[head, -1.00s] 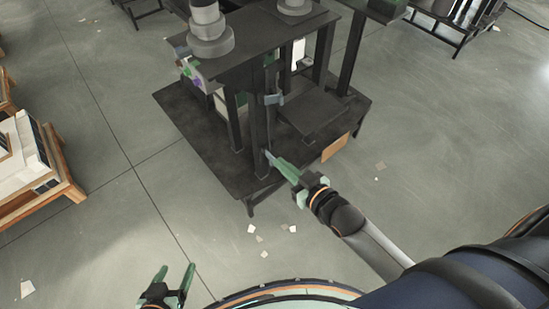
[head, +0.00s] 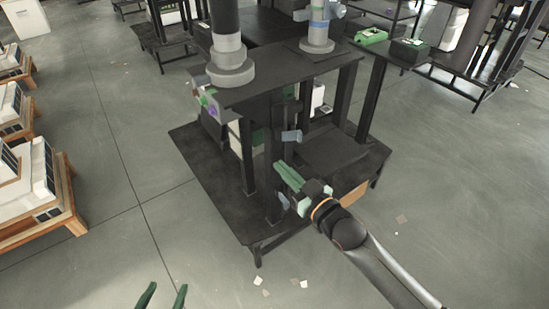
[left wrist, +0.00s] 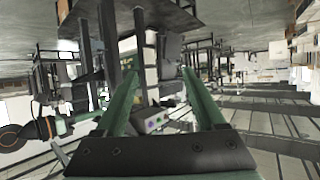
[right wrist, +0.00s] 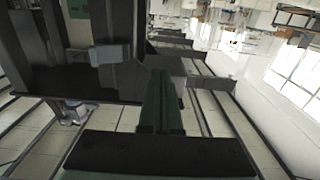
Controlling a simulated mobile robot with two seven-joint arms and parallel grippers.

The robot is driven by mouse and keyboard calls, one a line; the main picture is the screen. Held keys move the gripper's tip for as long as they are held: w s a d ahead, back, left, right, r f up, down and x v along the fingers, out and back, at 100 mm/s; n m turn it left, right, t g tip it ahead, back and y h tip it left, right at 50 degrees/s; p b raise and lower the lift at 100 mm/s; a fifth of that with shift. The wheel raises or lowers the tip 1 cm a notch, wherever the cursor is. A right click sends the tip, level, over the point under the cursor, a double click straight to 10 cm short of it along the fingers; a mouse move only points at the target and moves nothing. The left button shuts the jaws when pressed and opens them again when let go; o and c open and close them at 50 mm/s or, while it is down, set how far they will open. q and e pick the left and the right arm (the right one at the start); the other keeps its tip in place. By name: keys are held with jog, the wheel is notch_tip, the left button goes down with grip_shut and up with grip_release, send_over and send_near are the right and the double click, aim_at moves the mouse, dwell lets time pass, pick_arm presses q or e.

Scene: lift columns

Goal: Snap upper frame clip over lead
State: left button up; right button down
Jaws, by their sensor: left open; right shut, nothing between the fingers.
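The upper frame clip (head: 291,136) is a small grey-blue piece on a dark upright of the black frame. It also shows in the right wrist view (right wrist: 110,53). A second, lower clip (head: 283,199) sits further down, partly behind my right gripper. My right gripper (head: 279,166) is shut and empty, its green fingers pointing up and left, below the upper clip in the picture. It appears apart from that clip. My left gripper (head: 166,292) is open and empty at the bottom edge, away from the frame. I cannot make out the lead clearly.
The frame stands on a wide black base plate (head: 215,185) with several dark posts and a top plate bearing grey columns (head: 230,65). A box with coloured buttons (left wrist: 150,119) hangs at its left. Pallets (head: 40,185) stand at far left. Floor between is mostly clear, with paper scraps.

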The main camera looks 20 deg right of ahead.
pick_arm(q)
jog(key=w+r+m+t+h+b, duration=0.1)
jog(key=w+r+t, duration=0.2)
jog(key=r, duration=0.5)
jog(key=shift+r+t, duration=0.35)
jog(key=shift+t, duration=0.15)
pick_arm(e)
jog(key=shift+d+x, duration=0.2)
jog(key=shift+x, duration=1.2)
jog(key=shift+d+x, duration=0.25)
jog(key=shift+x, duration=1.1)
jog(key=shift+w, duration=0.15)
pick_arm(q)
jog(key=shift+r, duration=0.1)
notch_tip(320, 180, up, 3)
jog(key=p, duration=0.2)
jog(key=shift+p, duration=0.3)
pick_arm(e)
jog(key=v, duration=0.4)
jog(key=shift+s+d, duration=0.1)
jog(key=shift+s, duration=0.15)
jog(key=shift+d, duration=0.1)
